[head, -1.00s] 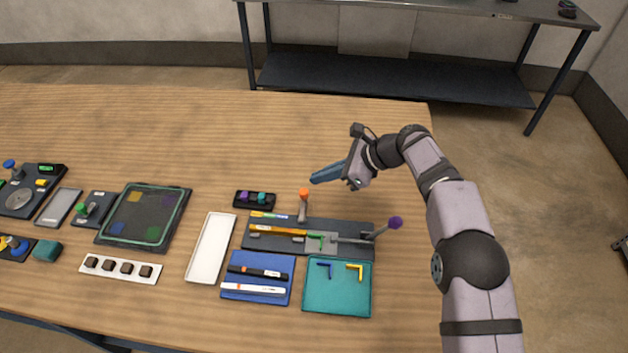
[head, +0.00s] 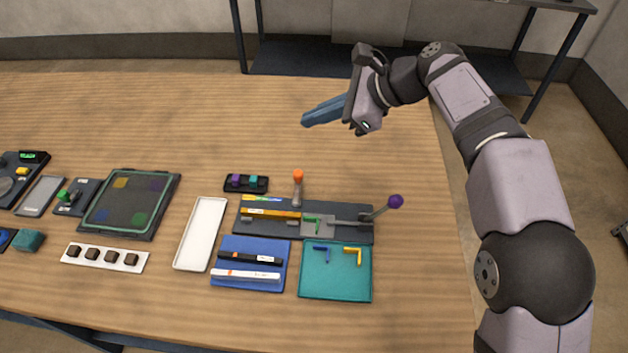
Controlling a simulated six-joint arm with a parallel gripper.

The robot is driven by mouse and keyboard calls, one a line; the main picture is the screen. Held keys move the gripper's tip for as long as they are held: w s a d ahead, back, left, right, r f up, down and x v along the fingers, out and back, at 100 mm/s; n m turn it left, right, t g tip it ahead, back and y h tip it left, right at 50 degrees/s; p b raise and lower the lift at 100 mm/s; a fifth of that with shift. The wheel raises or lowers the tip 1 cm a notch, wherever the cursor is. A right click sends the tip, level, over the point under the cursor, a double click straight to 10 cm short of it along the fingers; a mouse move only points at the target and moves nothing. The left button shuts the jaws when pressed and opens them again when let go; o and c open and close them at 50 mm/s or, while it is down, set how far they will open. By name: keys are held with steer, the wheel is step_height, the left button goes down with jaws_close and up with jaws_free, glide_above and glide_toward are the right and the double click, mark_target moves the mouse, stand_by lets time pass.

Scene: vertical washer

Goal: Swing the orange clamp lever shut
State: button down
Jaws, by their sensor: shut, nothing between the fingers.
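The orange-tipped clamp lever (head: 298,187) stands upright at the back edge of a dark grey fixture plate (head: 345,233). My gripper (head: 306,119) is above and behind the lever, apart from it, with its blue fingers together and pointing left. Nothing is held between the fingers. An orange bar (head: 270,213) lies along the left part of the fixture, near the lever's foot. A purple-knobbed lever (head: 395,201) leans up and to the right at the fixture's right end.
A small black block holder (head: 246,184) sits left of the lever. The table behind is clear.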

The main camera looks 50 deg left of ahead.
mark_target(297, 187)
steer(key=w+d+f+n+t+h, duration=0.1)
steer(key=d+f+n, duration=0.3)
steer(key=n, duration=0.5)
steer(key=w+d+f+n+t+b, duration=0.1)
steer(key=d+f+n+t, duration=0.2)
steer(key=n, duration=0.6)
steer(key=shift+d+f+n+h, duration=0.3)
steer(key=shift+d+f+h, duration=0.1)
steer(key=shift+d+f, duration=0.65)
steer(key=shift+a+f, duration=0.2)
steer(key=p+x, duration=0.1)
steer(key=x, duration=0.8)
steer(key=shift+w+a+p, duration=0.1)
steer(key=shift+w+p, duration=0.1)
steer(key=shift+p, duration=0.2)
steer(key=shift+s+a+f+p, duration=0.1)
steer(key=shift+s+a+p, duration=0.35)
steer(key=shift+a, duration=0.15)
steer(key=shift+s+a+f+p, duration=0.1)
steer(key=shift+s+a+p, duration=0.35)
steer(key=shift+a, duration=0.15)
steer(key=shift+s+a+f, duration=0.1)
steer(key=shift+s+a, duration=0.2)
steer(key=shift+a, duration=0.2)
